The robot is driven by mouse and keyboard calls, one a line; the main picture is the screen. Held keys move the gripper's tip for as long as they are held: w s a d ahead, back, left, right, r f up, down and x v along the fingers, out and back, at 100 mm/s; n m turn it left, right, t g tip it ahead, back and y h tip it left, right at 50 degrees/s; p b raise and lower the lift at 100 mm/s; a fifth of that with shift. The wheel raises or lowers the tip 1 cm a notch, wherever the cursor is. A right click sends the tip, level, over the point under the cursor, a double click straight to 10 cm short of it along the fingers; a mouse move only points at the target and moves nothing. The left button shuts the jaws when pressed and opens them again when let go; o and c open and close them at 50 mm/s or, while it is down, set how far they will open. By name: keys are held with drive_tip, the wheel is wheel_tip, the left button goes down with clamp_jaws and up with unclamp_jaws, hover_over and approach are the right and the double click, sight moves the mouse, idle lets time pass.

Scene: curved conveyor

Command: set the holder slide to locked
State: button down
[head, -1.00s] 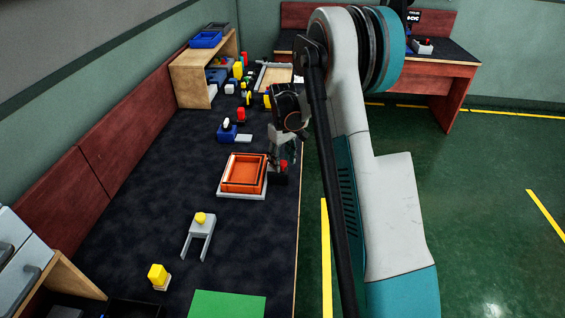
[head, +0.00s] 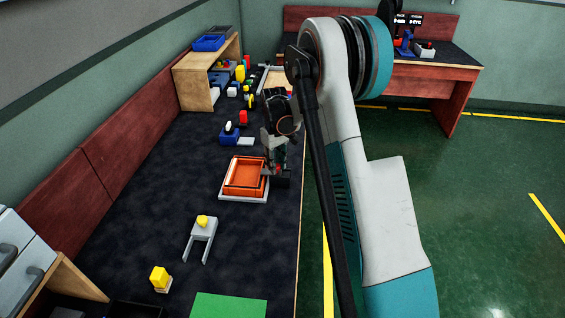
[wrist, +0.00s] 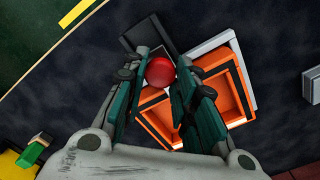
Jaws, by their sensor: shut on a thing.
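A red round knob (wrist: 160,71) on a dark block (wrist: 140,32) shows in the wrist view, between my two teal fingers. This appears to be the holder slide; no locked mark can be read. My gripper (wrist: 156,66) is shut on the knob. In the head view my gripper (head: 272,158) reaches down at the table's right edge, and the knob (head: 277,169) is partly hidden by the fingers. The dark block (head: 283,182) lies right beside an orange tray (head: 232,192), which stands on a pale base.
A grey fork-shaped piece with a yellow knob (head: 202,221) and a yellow block (head: 159,277) stand nearer. A blue piece (head: 229,137) and several small coloured things lie farther back by a wooden shelf (head: 193,85). Dark table surface left of the tray is clear.

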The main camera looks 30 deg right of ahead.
drive_tip(key=c, duration=1.2)
unclamp_jaws()
drive_tip(key=shift+w+a, duration=0.15)
drive_tip(key=shift+a, duration=0.1)
drive_tip(key=shift+c, duration=0.2)
wheel_tip(320, 180, up, 12)
drive_tip(key=shift+d, duration=0.1)
